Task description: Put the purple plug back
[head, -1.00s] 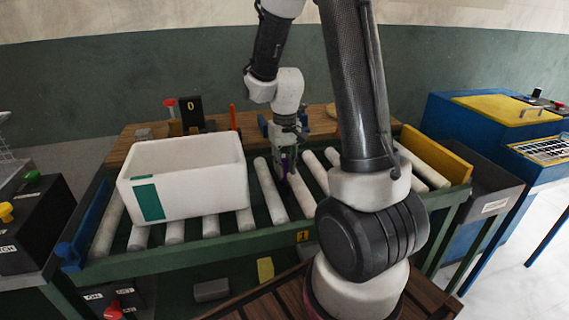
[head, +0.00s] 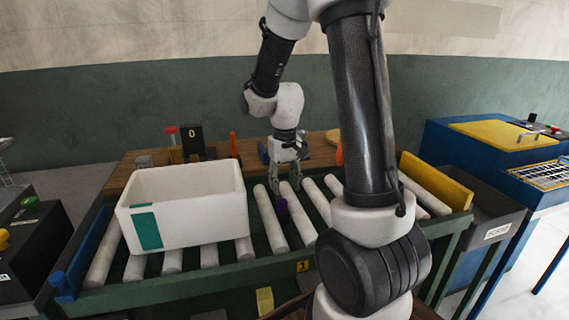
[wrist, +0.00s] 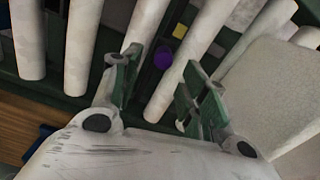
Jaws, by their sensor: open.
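A white bin (head: 190,228) with a green patch stands on the rollers to the left. A wooden shelf (head: 112,194) with a black "0" block (head: 192,142) lies behind. A yellow plate (head: 437,181) edges the conveyor's right end.

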